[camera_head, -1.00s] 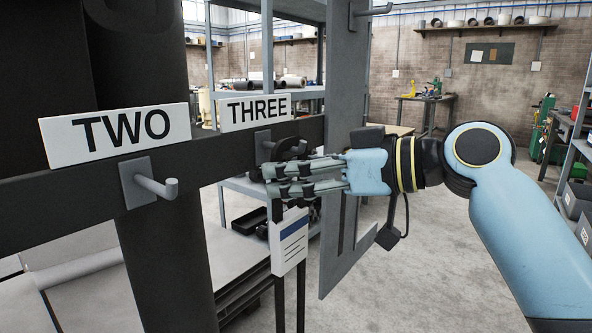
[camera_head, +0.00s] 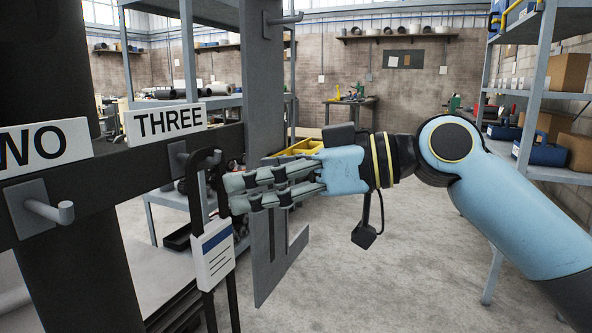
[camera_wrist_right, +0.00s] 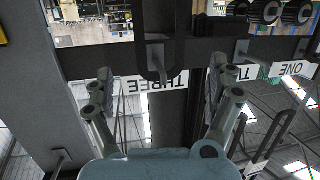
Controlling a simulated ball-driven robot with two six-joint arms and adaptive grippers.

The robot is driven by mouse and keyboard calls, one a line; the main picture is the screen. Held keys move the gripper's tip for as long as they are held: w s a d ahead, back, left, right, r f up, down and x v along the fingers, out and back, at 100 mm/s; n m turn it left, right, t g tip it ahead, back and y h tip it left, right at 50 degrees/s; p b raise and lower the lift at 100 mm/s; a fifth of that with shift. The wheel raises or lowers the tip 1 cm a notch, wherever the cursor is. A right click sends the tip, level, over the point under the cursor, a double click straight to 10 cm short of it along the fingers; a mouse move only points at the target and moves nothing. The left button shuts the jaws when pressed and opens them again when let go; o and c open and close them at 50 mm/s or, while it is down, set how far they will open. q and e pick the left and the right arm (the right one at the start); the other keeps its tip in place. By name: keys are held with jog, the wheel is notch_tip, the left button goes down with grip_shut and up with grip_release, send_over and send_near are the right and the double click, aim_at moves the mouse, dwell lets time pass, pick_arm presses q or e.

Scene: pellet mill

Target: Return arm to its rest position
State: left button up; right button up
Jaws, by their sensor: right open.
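My right gripper (camera_head: 229,194) is open, its fingers pointing left toward the sign marked THREE (camera_head: 166,122). A black loop-shaped piece (camera_head: 195,190) with a white and blue tag (camera_head: 214,253) hangs at the hook under that sign. The fingertips are just right of the loop in the head view. In the right wrist view, which is upside down, the open fingers (camera_wrist_right: 160,85) stand apart on either side of the THREE sign, and the black loop (camera_wrist_right: 163,68) shows beyond them with nothing held. My left gripper is not in view.
An empty hook (camera_head: 48,211) sticks out at the left. A grey upright plate (camera_head: 264,110) stands close behind my right fingers. Shelving with boxes (camera_head: 560,75) is at the right. The floor (camera_head: 400,265) below the arm is clear.

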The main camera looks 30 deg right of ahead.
jog(key=shift+v, duration=2.55)
jog(key=w+d+f+m+h, duration=0.1)
jog(key=d+f+m+h, duration=0.15)
jog(key=f, duration=0.45)
jog(key=w+d+f+m+t+h, duration=0.1)
jog(key=w+d+f+m, duration=0.15)
jog(key=f, duration=0.45)
jog(key=w+d+f+m+h, duration=0.1)
jog(key=d+f+m+h, duration=0.1)
jog(key=d+f, duration=0.3)
jog(key=s+d+f+m+g+h, duration=0.1)
jog(key=s+d+f+h, duration=0.15)
jog(key=f, duration=0.75)
jog(key=s+d+f+m+g+h, duration=0.15)
jog(key=s+f, duration=0.25)
jog(key=f, duration=0.7)
jog(key=s+f+m+g+h, duration=0.2)
jog(key=s+f+g, duration=0.1)
jog(key=s+f, duration=1.15)
jog(key=s+a+f+g, duration=0.1)
jog(key=s+f, duration=0.3)
jog(key=s, duration=0.4)
jog(key=s+a+f+n+g+h, duration=0.1)
jog(key=s+f, duration=0.3)
jog(key=s, duration=0.4)
jog(key=s+a+f+n+g, duration=0.1)
jog(key=s+f+g, duration=0.2)
jog(key=s, duration=0.6)
notch_tip(320, 180, down, 2)
jog(key=shift+a, duration=0.3)
